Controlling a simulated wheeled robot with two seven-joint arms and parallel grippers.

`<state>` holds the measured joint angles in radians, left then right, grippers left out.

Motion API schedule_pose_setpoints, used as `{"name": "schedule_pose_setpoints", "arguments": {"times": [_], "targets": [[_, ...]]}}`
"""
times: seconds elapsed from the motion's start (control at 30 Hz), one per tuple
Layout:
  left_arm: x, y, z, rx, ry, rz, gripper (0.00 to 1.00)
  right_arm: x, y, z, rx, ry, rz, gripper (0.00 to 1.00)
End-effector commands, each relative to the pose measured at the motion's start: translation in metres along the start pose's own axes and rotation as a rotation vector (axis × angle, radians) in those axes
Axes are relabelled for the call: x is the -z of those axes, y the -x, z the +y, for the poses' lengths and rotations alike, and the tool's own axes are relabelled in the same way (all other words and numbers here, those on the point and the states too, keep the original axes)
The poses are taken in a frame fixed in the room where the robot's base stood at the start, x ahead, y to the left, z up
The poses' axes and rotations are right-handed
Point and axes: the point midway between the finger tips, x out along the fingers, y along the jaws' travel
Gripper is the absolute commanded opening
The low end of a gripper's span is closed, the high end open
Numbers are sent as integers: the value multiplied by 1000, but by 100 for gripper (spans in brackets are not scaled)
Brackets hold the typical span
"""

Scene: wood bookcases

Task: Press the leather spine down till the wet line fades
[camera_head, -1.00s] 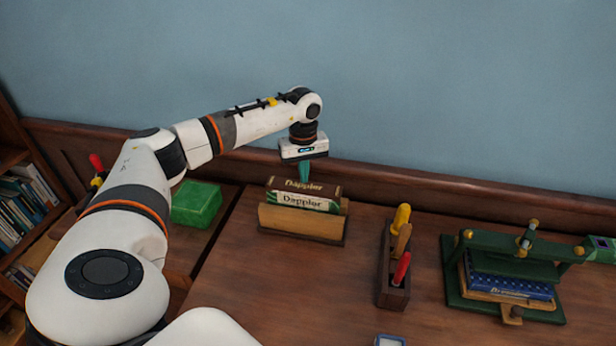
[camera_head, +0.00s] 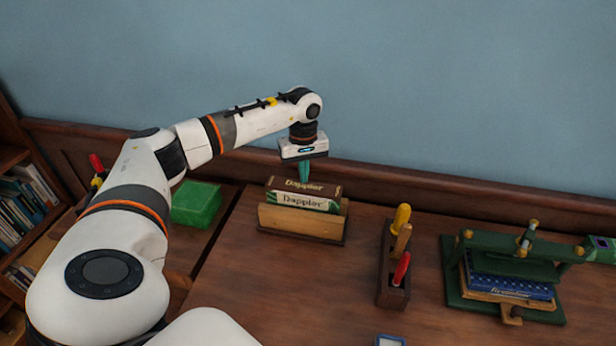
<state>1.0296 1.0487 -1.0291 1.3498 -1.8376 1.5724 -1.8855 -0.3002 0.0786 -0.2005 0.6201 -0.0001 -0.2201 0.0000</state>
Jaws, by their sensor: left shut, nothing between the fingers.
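A book lettered "Dappler" stands spine up in a wooden holder (camera_head: 302,222) on the desk. Its brown leather spine (camera_head: 318,186) carries gold lettering, and a pale strip (camera_head: 303,201) with the same name and green ends lies along its front. My left gripper (camera_head: 304,181) points straight down with its teal fingers shut and empty. The fingertips are at the top of the spine; I cannot tell whether they touch it or sit just behind it. No wet line can be made out at this size. My right gripper is out of view.
A dark tool rack (camera_head: 393,267) with yellow, wooden and red handles stands right of the holder. Further right is a green press (camera_head: 461,291) with a blue book (camera_head: 510,288) in it. A green box (camera_head: 196,204) sits at left.

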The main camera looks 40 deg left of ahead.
Motion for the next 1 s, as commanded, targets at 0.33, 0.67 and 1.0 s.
{"name": "schedule_pose_setpoints", "arguments": {"times": [0.33, 0.67, 1.0], "targets": [[0, -2, 0, 0, 0, 0, 0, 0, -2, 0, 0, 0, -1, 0], [0, -9, 0, 0, 0, 0, 0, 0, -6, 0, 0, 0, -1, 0], [0, -16, 0, 0, 0, 0, 0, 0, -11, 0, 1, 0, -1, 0]]}}
